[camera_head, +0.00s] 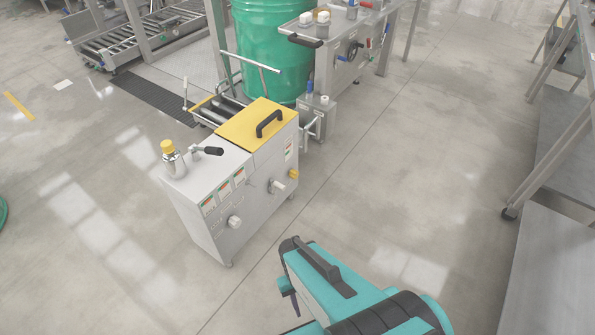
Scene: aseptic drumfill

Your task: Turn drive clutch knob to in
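A grey cabinet (214,239) with a yellow lid (248,122) stands left of centre. Its front panel carries a pale knob (235,222) at lower left, a second pale knob (276,187) further right, and a yellow knob (294,174) near the right edge. The labels are too small to read, so I cannot tell which is the drive clutch knob or how it is set. My teal arm is at the bottom, in front of the cabinet and apart from it. A small dark part (289,291) at its left side may be my gripper; its fingers are not clear.
A black-handled lever (207,151) and a yellow-capped fitting (170,152) stand on the cabinet top. A green drum (272,55) and a steel bench (335,45) are behind. A steel table (553,265) is at right. The floor between is clear.

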